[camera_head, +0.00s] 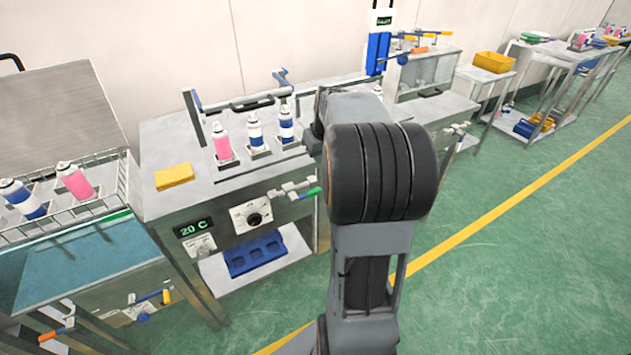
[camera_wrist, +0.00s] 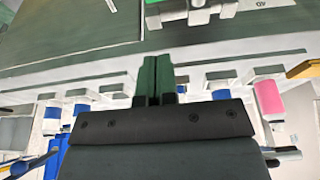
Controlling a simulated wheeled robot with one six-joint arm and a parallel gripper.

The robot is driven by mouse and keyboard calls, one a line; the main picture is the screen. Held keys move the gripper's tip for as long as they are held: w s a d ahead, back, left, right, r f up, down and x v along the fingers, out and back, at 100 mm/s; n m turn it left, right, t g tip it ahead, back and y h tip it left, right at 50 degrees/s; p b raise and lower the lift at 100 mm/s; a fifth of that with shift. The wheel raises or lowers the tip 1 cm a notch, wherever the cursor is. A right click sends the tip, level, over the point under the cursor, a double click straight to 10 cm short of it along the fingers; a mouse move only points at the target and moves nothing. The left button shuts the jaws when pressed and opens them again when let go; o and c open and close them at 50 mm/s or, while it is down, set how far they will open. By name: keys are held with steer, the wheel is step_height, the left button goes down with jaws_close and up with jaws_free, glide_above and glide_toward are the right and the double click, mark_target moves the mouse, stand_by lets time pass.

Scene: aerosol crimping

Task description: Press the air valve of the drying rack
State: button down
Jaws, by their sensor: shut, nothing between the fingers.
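The drying rack is a grey metal bench (camera_head: 215,192) left of centre in the head view. Its front panel carries a valve with a green handle (camera_head: 309,193) and silver fittings, close to my arm. My arm covers the right part of the bench and hides my gripper in that view. In the wrist view my gripper (camera_wrist: 157,82) shows dark green fingers that are together and empty. The silver valve fittings (camera_wrist: 200,14) appear at that view's top edge, apart from the fingers. I cannot make out the handle's exact setting.
A pink can (camera_head: 222,145) and blue-and-white cans (camera_head: 255,131) stand upright on the bench. A yellow block (camera_head: 174,176) lies left of them. A water bath with a wire basket (camera_head: 100,207) stands at left. Green floor (camera_head: 500,240) is free at right.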

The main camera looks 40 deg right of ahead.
mark_target(314, 190)
steer(key=x, duration=0.8)
steer(key=s+b+x, duration=0.1)
steer(key=x, duration=0.3)
steer(key=shift+w+f, duration=0.15)
steer(key=shift+f, duration=0.9)
